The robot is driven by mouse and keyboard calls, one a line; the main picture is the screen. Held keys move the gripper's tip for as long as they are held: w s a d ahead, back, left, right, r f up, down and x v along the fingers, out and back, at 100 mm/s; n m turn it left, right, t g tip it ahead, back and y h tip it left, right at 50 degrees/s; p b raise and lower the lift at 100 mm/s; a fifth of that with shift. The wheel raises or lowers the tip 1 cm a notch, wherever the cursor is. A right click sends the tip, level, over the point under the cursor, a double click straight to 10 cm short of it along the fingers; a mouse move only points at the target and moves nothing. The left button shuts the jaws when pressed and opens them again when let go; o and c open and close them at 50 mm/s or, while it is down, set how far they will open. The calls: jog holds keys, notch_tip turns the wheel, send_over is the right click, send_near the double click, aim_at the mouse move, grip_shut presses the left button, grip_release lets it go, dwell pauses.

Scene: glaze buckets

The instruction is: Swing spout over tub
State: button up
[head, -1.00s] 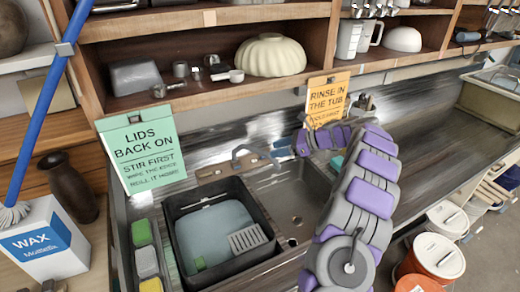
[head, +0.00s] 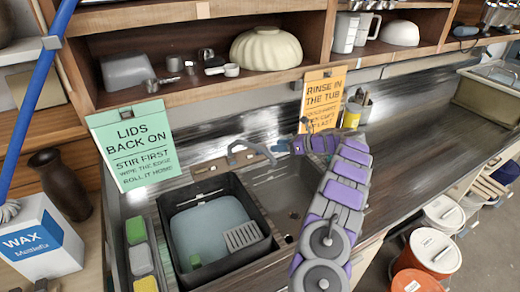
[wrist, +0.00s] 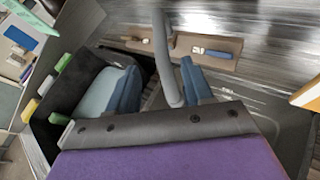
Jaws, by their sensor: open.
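The grey curved spout (head: 243,148) rises at the back of the sink, behind the tub. The black tub (head: 262,247) stands in the sink's left part with pale blue-grey liquid in it; it also shows at the left of the wrist view (wrist: 72,85). My gripper (head: 282,147) reaches in from the right, with its blue fingers close to the spout. In the wrist view, my gripper (wrist: 158,78) is open, and the spout's tube (wrist: 164,55) runs between its two blue fingers. I cannot tell whether either finger touches it.
Green, white and yellow blocks (head: 141,258) line the tub's left side. A teal sign (head: 137,145) and an orange sign (head: 322,103) hang from the shelf. A yellow cup of tools (head: 352,115) stands behind my arm. Lidded buckets (head: 433,252) stand on the floor at right.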

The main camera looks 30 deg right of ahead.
aim_at(260, 147)
jog(key=b+x, duration=0.1)
jog(key=x, duration=0.7)
jog(key=shift+w+f, duration=0.2)
jog(key=shift+f, duration=0.05)
jog(key=shift+w+a, duration=0.3)
jog(key=shift+a, duration=0.05)
jog(key=shift+d, duration=0.1)
jog(key=shift+d+f, duration=0.1)
jog(key=shift+d, duration=0.1)
jog(key=shift+c, duration=1.4)
jog(key=shift+a, duration=0.15)
grip_shut()
